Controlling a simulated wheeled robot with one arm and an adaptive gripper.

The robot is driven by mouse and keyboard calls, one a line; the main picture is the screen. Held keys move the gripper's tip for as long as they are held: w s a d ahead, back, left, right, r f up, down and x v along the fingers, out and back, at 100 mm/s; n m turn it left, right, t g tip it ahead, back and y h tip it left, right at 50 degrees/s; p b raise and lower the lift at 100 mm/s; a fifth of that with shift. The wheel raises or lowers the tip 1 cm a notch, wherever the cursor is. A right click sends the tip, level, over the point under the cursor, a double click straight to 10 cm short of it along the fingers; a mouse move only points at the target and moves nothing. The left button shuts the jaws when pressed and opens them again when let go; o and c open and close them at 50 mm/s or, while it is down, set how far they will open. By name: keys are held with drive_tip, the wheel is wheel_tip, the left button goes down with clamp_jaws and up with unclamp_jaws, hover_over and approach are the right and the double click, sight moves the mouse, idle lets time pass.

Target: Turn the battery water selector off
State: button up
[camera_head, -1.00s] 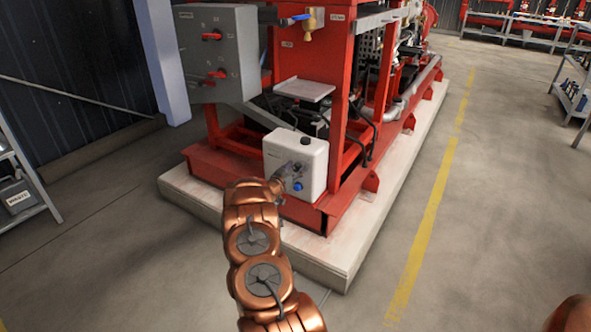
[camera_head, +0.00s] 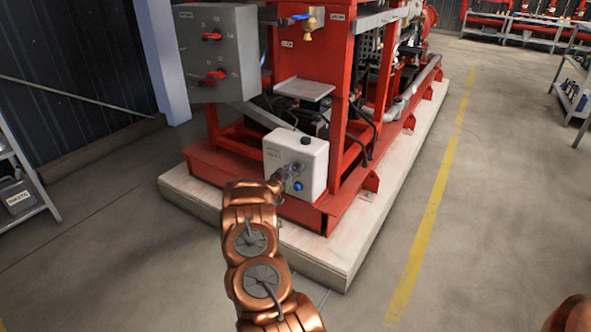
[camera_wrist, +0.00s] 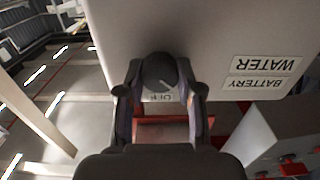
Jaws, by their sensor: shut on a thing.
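The battery water selector is a round dark knob (camera_wrist: 160,70) on the face of a white box (camera_head: 313,160). In the wrist view the knob sits between the two fingertips of my gripper (camera_wrist: 160,88), which is shut on it. A thin light line shows on the knob's lower right. An upside-down OFF label (camera_wrist: 167,97) lies just below the knob, between the fingers. The upside-down BATTERY WATER labels (camera_wrist: 262,75) are on the right. In the head view my gripper (camera_head: 293,170) is at the box's front and hides the knob.
A blue knob (camera_head: 298,187) sits below my gripper on the box. The red frame (camera_head: 340,110) stands behind it, with a grey panel (camera_head: 222,60) of red handles at upper left. Open floor lies right of the plinth (camera_head: 330,262).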

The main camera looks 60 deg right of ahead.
drive_tip(key=m+b, duration=0.2)
drive_tip(key=m, duration=0.2)
drive_tip(key=shift+f+m, duration=0.15)
drive_tip(key=shift+m, duration=0.25)
drive_tip(key=shift+s+m+b, duration=0.2)
drive_tip(key=shift+m+b, duration=1.55)
drive_tip(key=shift+m, duration=0.45)
drive_tip(key=o, duration=1.2)
drive_tip(key=shift+c, duration=0.2)
drive_tip(key=shift+w+a, duration=0.1)
drive_tip(key=shift+a, duration=0.05)
drive_tip(key=a, duration=1.1)
drive_tip(key=shift+s+a, duration=0.3)
drive_tip(key=shift+a, duration=0.05)
